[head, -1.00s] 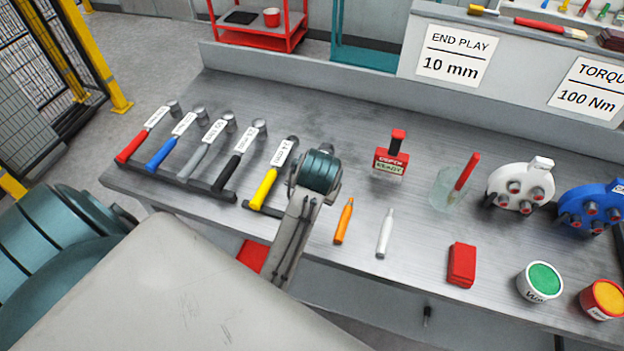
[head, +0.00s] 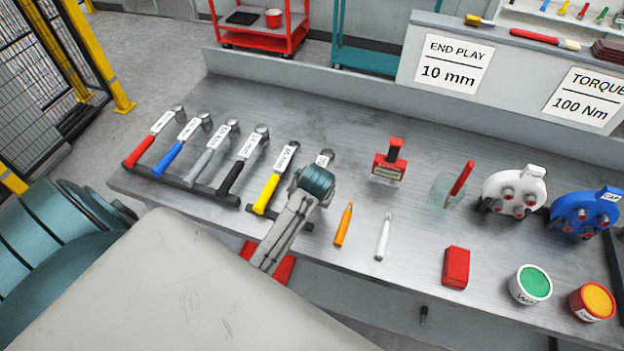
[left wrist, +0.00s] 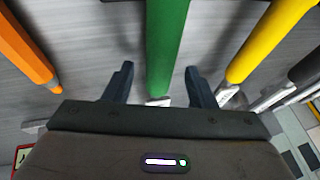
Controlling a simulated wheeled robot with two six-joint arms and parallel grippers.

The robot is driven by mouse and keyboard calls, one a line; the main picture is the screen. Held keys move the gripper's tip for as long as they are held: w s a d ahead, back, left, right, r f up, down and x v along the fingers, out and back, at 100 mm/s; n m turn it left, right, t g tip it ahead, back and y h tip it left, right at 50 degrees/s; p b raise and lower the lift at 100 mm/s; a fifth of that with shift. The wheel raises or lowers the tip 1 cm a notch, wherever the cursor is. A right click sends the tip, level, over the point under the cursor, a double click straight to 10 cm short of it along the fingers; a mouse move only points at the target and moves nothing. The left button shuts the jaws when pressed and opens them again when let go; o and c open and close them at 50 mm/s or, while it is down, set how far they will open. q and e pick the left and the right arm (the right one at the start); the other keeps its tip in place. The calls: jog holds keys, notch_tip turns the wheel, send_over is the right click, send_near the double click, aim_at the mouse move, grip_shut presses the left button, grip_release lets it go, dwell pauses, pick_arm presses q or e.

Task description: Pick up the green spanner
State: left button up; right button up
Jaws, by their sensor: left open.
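The green spanner shows in the left wrist view (left wrist: 167,40) as a thick green handle with a pale metal shank below it. In the head view only its metal head and white label (head: 323,160) show, at the right end of the spanner row. My left arm hides its handle there. My left gripper (left wrist: 158,75) is open, with one dark finger on each side of the spanner. Gaps show between the fingers and the handle, and I see no contact. In the head view my left gripper's fingers are hidden under the wrist. My right gripper is not in view.
A yellow spanner (head: 268,190) lies close to the left, with several others beyond it on dark rails. An orange marker (head: 343,224) and a white marker (head: 383,237) lie to the right. A red stamp (head: 389,165) stands behind. Bare bench lies behind the row.

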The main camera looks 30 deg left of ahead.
pick_arm(q)
jog(key=shift+w+a+f, duration=0.1)
jog(key=shift+a+f, duration=0.05)
jog(key=shift+f, duration=0.15)
jog(key=c, duration=0.9)
jog(key=shift+r, duration=0.1)
grip_shut()
jog(key=shift+w, duration=0.1)
